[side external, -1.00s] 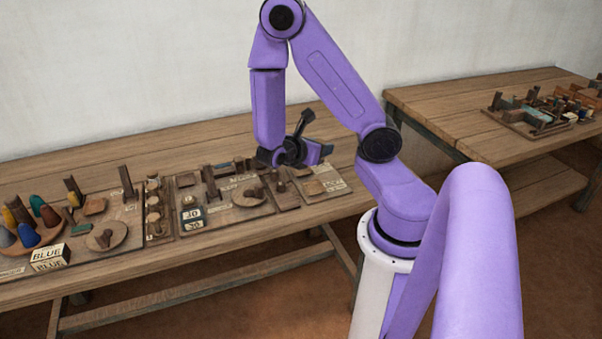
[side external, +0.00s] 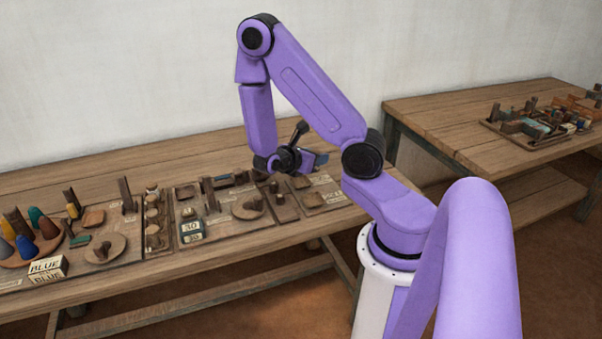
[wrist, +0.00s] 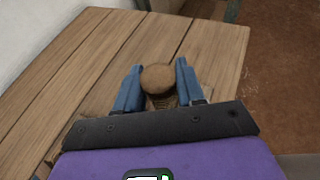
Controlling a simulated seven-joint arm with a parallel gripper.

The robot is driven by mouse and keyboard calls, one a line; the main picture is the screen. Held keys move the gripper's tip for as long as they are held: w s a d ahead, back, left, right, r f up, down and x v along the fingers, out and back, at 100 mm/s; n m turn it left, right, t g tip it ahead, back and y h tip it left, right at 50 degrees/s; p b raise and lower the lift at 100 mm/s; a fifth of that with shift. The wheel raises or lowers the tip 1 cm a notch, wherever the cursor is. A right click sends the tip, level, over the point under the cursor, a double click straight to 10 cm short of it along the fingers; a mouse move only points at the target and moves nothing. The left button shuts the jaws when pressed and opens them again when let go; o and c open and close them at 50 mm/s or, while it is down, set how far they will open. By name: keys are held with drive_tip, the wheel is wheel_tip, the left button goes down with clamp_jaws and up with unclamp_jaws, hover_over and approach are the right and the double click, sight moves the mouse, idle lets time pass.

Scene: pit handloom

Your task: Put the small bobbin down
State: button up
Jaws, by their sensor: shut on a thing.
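My gripper (wrist: 158,76) has its two blue fingers on either side of the small bobbin (wrist: 158,79), whose round brown top shows between them in the wrist view. The gripper is shut on it. A paler, ridged part of the bobbin shows below the top; its lower end is hidden by my gripper's dark crossbar. In the side view my gripper (side external: 319,160) is over the right end of the long wooden table (side external: 110,175), beside the boards. The bobbin cannot be made out there, and whether it touches the table cannot be told.
Boards with wooden parts cover the table's front, including a round disc (side external: 247,206), a block marked 30 (side external: 191,229) and a BLUE block (side external: 47,268). Coloured cones (side external: 26,248) stand at the left. A second table (side external: 440,110) is at the right. Bare planks show ahead in the wrist view.

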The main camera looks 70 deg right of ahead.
drive_tip(key=shift+w+d+f, duration=0.35)
drive_tip(key=shift+w+d, duration=0.1)
drive_tip(key=w+d+f, duration=0.1)
drive_tip(key=f, duration=0.1)
drive_tip(key=w+d+f, duration=0.3)
drive_tip(key=w+f, duration=0.1)
drive_tip(key=shift+w+d+f, duration=0.1)
drive_tip(key=shift+d+f, duration=0.2)
drive_tip(key=shift+w+d+f, duration=0.1)
drive_tip(key=shift+w+f, duration=0.05)
drive_tip(key=shift+f, duration=1.55)
drive_tip(key=shift+f, duration=0.15)
drive_tip(key=o, duration=1)
drive_tip(key=shift+o, duration=0.2)
